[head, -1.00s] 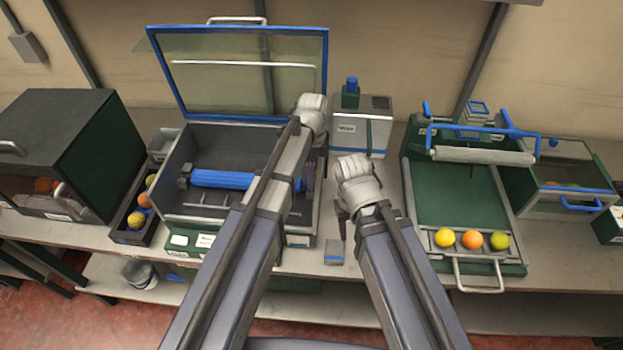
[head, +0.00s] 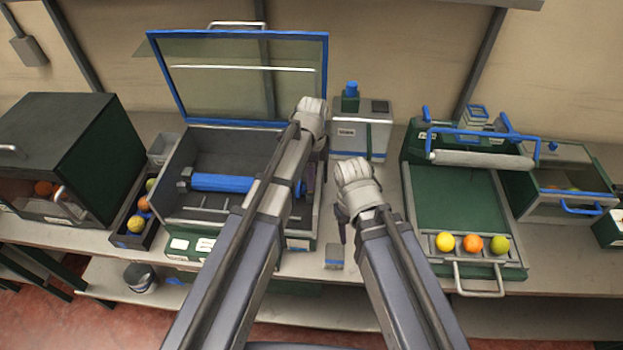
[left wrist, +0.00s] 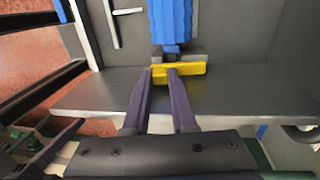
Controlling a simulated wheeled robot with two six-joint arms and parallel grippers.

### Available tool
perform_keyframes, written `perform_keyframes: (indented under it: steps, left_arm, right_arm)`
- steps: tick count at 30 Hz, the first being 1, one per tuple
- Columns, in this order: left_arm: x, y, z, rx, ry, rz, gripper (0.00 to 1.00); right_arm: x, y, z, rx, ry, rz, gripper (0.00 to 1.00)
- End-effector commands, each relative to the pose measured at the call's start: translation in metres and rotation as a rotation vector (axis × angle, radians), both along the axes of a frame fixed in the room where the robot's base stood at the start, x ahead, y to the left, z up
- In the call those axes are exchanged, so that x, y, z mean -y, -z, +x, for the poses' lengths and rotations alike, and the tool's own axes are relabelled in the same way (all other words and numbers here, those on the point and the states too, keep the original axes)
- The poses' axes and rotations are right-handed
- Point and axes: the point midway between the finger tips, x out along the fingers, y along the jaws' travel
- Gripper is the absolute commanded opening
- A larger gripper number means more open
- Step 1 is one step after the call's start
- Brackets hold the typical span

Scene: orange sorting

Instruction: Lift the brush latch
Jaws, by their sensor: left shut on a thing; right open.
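The blue brush (head: 222,184) lies across the inside of an open grey box (head: 175,212), its right part hidden behind my left arm. In the left wrist view the brush (left wrist: 170,22) ends at a yellow latch (left wrist: 190,69). My left gripper (left wrist: 160,72) is shut on this latch, with its two dark fingers close together at the latch's near edge. In the head view my left gripper (head: 308,182) reaches down inside the box's right side, and the latch is hidden. My right gripper (head: 342,228) is open and empty, to the right of the box.
The box's blue-framed glass lid (head: 240,75) stands raised behind. A small grey block (head: 334,256) lies below my right gripper. A labelled container (head: 362,130) stands behind it. A green tray (head: 458,200) with fruit is at right; a dark cabinet (head: 70,150) is at left.

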Motion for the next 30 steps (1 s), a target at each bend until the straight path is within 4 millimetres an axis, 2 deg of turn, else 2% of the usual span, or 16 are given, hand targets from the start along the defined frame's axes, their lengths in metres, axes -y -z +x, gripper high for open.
perform_keyframes:
  steps: [24, 30]
  left_arm:
    - [0.000, 0.000, 0.001, -0.004, 0.000, 0.000, 0.00]
    - [0.001, -0.006, 0.013, -0.134, -0.001, 0.000, 0.00]
  right_arm:
    - [0.000, 0.000, 0.000, 0.000, 0.000, 0.000, 0.50]
    - [0.000, 0.000, 0.000, 0.000, 0.000, 0.000, 0.50]
